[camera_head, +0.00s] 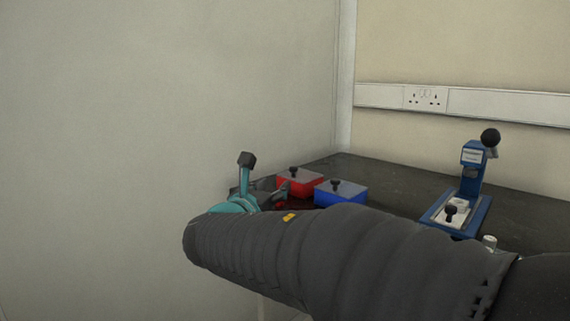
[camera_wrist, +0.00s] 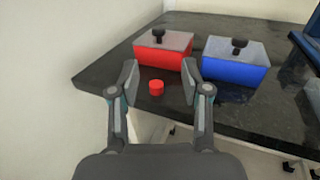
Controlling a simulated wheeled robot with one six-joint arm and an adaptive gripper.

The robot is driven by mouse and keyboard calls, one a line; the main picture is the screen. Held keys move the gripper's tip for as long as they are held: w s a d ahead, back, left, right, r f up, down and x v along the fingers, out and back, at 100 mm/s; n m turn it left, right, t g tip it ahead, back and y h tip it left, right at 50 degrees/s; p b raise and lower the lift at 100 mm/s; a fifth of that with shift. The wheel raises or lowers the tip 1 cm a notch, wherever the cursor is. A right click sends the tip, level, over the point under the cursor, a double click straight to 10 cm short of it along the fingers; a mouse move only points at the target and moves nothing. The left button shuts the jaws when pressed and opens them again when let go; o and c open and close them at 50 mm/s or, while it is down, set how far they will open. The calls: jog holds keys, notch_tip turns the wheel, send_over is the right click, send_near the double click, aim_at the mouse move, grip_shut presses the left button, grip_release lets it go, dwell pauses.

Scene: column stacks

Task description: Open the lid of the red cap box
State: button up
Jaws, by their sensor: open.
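The red cap box (camera_wrist: 160,58) stands on the dark bench, with a grey lid (camera_wrist: 165,40) and a black knob (camera_wrist: 158,35) on top; the lid lies shut on it. The box also shows in the head view (camera_head: 298,187), behind my arm. My gripper (camera_wrist: 160,80) is open and empty in the wrist view, its two fingers spread in front of the red box and apart from it. A small red cap (camera_wrist: 156,87) lies on the bench between the fingers, nearer than the box.
A blue box (camera_wrist: 235,68) with a grey lid and black knob stands right of the red box. A blue lever device (camera_head: 470,185) stands farther right on the bench (camera_head: 385,180). A wall (camera_head: 200,90) is close on the left. The bench's front edge runs below my gripper.

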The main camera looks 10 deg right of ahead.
aim_at(292, 169)
jog(key=x, duration=1.4)
jog(key=shift+w+p, duration=0.1)
jog(key=shift+p, duration=0.2)
grip_shut()
